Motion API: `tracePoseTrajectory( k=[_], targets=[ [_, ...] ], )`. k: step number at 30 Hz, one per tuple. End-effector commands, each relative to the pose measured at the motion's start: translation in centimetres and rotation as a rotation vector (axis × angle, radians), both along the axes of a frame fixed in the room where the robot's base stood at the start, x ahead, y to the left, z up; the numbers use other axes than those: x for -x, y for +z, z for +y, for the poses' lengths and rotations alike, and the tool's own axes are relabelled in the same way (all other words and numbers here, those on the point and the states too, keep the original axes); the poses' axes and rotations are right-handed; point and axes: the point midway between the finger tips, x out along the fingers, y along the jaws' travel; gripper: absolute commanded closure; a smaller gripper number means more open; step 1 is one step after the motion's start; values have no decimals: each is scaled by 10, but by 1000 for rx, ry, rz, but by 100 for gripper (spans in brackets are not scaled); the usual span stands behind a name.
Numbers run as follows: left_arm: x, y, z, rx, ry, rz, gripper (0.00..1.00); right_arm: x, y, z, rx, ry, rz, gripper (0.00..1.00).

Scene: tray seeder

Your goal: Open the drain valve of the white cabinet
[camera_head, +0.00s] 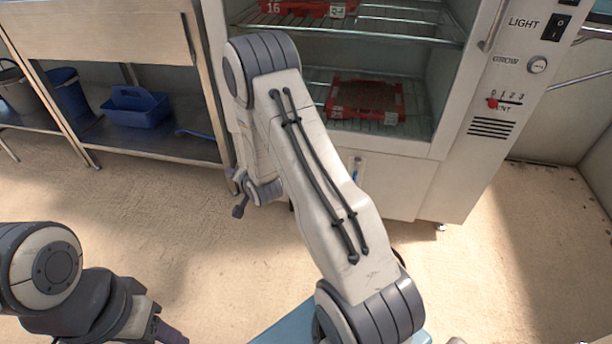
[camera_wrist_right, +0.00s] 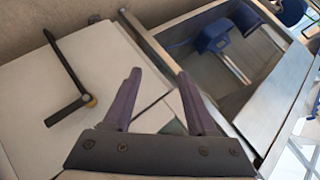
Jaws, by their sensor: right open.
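The white cabinet (camera_head: 395,185) stands at the back right in the head view, its lower left side hidden by my right arm. In the right wrist view its white panel (camera_wrist_right: 112,48) fills the left part. The drain valve (camera_wrist_right: 70,72) shows there as a dark, bent lever with a brass-coloured fitting at its bend. My right gripper (camera_wrist_right: 159,75) is open, with nothing between its fingers. The valve lies left of the fingers, apart from them. My left gripper (camera_head: 168,333) is partly cut off at the bottom left of the head view.
Red trays (camera_head: 365,100) sit on wire shelves inside the cabinet. The floor between is clear.

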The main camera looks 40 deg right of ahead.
Motion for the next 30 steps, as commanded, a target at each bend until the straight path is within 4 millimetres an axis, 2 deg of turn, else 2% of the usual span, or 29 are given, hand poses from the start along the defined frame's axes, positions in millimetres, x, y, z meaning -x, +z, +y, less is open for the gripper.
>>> tracePoseTrajectory(
  k=[1, 3, 6, 9, 12, 15, 18, 23, 30],
  targets=[
    [0, -6, 0, 0, 0, 0, 50, 3, -29, -35, -58, -97, -58, 43],
    [0, -10, 0, 0, 0, 0, 50, 9, -51, -75, -139, -209, -172, 43],
    [0, -14, 0, 0, 0, 0, 50, 32, -78, -122, -246, -346, -333, 43],
    [0, -18, 0, 0, 0, 0, 50, 62, -96, -156, -335, -448, -478, 43],
    [0, -20, 0, 0, 0, 0, 50, 89, -107, -175, -399, -512, -592, 43],
    [0, -21, 0, 0, 0, 0, 50, 107, -112, -185, -435, -548, -665, 43],
    [0, -23, 0, 0, 0, 0, 50, 113, -113, -190, -452, -560, -702, 43],
    [0, -33, 0, 0, 0, 0, 50, 98, -114, -198, -455, -558, -714, 43],
    [0, -54, 0, 0, 0, 0, 50, 57, -115, -219, -454, -557, -712, 43]
  ],
)
